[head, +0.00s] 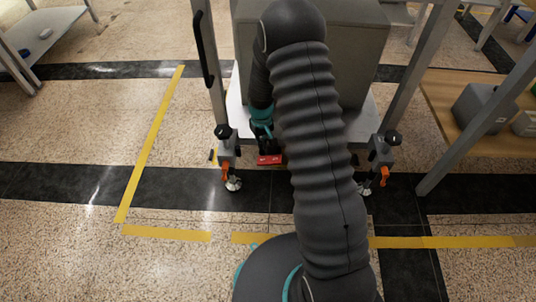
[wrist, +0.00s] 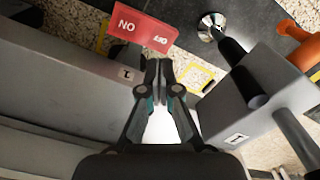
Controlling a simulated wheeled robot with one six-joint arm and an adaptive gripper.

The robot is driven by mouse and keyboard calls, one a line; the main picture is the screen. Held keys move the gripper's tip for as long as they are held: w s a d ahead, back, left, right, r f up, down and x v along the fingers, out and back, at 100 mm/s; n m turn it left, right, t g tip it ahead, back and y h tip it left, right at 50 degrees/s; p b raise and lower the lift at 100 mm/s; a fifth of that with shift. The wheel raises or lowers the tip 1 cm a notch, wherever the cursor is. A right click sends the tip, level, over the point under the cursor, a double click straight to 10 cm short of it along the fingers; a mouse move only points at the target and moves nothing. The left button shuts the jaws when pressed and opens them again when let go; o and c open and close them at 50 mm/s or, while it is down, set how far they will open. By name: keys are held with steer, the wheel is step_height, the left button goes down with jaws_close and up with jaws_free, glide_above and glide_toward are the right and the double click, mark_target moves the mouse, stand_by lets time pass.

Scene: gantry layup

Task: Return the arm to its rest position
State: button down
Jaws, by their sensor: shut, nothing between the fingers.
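My arm, in a dark ribbed sleeve, reaches forward over the floor in the head view and hides part of the frame behind it. My gripper (wrist: 159,66) is shut with its fingertips together and nothing between them. In the head view it is small and partly hidden, below the teal wrist band, near the front edge of the frame. A red card (wrist: 143,27) with "NO" on it lies just beyond the fingertips in the wrist view; it also shows in the head view (head: 269,160). I cannot tell whether the fingers touch it.
A grey box (head: 350,40) stands on the frame, between upright posts. Levelling feet with orange levers (head: 225,175) flank my gripper; one grey foot block (wrist: 255,95) is close on its right. A wooden table (head: 465,100) stands right. Open floor with yellow tape (head: 150,150) lies left.

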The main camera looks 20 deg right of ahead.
steer(key=s+g, duration=0.2)
steer(key=s, duration=0.3)
steer(key=s+r+t+p, duration=0.1)
steer(key=s+r+t, duration=0.1)
steer(key=s+r, duration=0.6)
steer(key=s+r+m+t+p, duration=0.1)
steer(key=s+r, duration=0.8)
steer(key=r, duration=1.1)
steer(key=s+r+m+t+p, duration=0.1)
steer(key=s+r+t+p, duration=0.2)
steer(key=s+r, duration=0.5)
step_height(320, 180, up, 7)
steer(key=shift+s+f+t, duration=0.2)
steer(key=shift+s+t, duration=0.05)
steer(key=shift+t, duration=0.55)
